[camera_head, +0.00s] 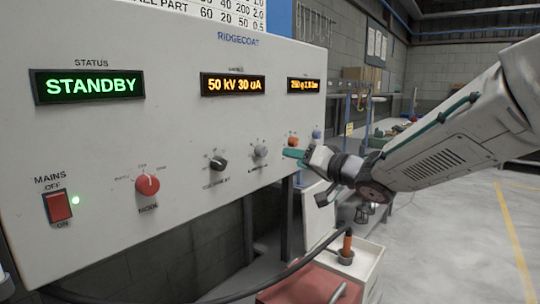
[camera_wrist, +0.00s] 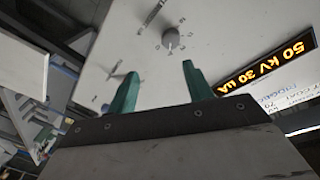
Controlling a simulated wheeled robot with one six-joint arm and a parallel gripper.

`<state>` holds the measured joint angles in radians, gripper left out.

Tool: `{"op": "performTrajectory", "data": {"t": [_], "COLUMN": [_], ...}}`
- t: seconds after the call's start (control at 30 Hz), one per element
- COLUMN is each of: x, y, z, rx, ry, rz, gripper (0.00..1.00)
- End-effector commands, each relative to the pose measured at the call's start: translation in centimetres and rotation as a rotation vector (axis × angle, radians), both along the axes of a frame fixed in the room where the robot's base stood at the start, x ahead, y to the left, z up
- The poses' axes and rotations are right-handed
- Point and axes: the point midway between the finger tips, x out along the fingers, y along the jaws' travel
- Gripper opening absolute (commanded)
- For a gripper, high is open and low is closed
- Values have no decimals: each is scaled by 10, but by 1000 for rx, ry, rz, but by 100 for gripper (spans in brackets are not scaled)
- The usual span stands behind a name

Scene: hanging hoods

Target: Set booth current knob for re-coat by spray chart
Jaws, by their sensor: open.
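The booth panel (camera_head: 110,130) carries a row of knobs: a red mode knob (camera_head: 147,184), a black knob (camera_head: 218,163), a grey knob (camera_head: 260,151), an orange knob (camera_head: 293,141) and a blue knob (camera_head: 316,134). Labels under the black and grey knobs are too small to read surely. The amber display (camera_head: 233,86) reads 50 kV 30 uA. My gripper (camera_head: 290,153) is open, its teal fingers near the panel below the orange knob. In the wrist view, a grey-looking knob (camera_wrist: 170,38) shows beyond and between the open fingertips (camera_wrist: 161,80), apart from them.
A chart (camera_head: 205,12) above the panel is cut off by the frame. The status display (camera_head: 87,85) reads STANDBY; a green lamp (camera_head: 75,200) glows beside the red mains switch (camera_head: 58,207). Open floor is at right.

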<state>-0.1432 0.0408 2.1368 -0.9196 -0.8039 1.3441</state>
Motion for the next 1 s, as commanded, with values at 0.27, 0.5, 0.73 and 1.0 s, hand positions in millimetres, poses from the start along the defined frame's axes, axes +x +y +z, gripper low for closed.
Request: {"op": "performTrajectory", "data": {"t": [0.27, 0.5, 0.73, 1.0], "x": [8, 34, 48, 49], "y": [32, 60, 75, 76], "z": [-1, -1, 0, 0], "rx": [59, 58, 57, 57], "ry": [8, 7, 5, 5], "rz": [95, 92, 89, 89], "gripper": [51, 51, 51, 51]}}
